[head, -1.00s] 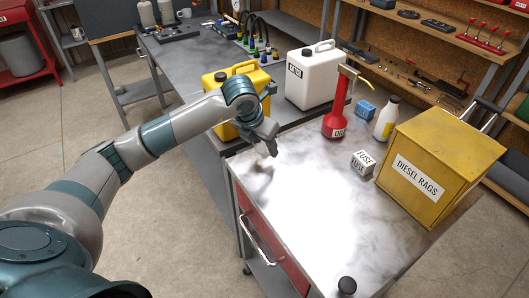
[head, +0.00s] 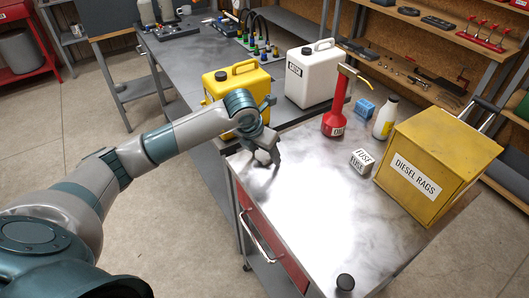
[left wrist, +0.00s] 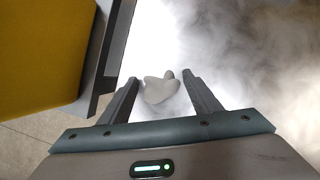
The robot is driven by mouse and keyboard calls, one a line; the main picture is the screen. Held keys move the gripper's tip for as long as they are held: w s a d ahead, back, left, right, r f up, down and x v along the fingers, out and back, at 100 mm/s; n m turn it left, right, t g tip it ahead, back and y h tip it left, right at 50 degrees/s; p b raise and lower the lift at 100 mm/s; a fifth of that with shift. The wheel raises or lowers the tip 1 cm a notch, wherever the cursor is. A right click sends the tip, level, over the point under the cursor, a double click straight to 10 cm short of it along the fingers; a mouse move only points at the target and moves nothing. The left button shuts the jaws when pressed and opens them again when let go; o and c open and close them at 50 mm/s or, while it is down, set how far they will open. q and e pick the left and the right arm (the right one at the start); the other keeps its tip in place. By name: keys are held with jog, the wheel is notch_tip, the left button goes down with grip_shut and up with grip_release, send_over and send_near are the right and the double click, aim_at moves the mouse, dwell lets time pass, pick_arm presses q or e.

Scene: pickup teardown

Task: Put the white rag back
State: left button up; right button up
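A small, crumpled whitish rag (left wrist: 158,91) lies on the bright worktop between my left gripper's fingers in the left wrist view. My left gripper (left wrist: 162,80) is open, with a finger on either side of the rag and gaps between. In the head view my left gripper (head: 270,160) points down, low over the far left part of the worktop (head: 300,215). There the gripper largely hides the rag. A yellow box labelled DIESEL RAGS (head: 416,178) stands at the right of the worktop. My right gripper is not in view.
A yellow jug (head: 222,88) and a white jug (head: 311,80) stand behind the gripper. A red oil can (head: 336,118), blue box (head: 364,108), white bottle (head: 385,121) and FUSE box (head: 361,162) line the back. A black cap (head: 345,282) is near the front. The worktop's middle is clear.

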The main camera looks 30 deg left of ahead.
pick_arm(q)
jog(key=shift+r, duration=0.2)
jog(key=shift+s+r, duration=0.15)
jog(key=b+v, duration=0.3)
jog(key=v, duration=0.8)
jog(key=shift+r+b, duration=0.2)
jog(key=shift+b, duration=0.2)
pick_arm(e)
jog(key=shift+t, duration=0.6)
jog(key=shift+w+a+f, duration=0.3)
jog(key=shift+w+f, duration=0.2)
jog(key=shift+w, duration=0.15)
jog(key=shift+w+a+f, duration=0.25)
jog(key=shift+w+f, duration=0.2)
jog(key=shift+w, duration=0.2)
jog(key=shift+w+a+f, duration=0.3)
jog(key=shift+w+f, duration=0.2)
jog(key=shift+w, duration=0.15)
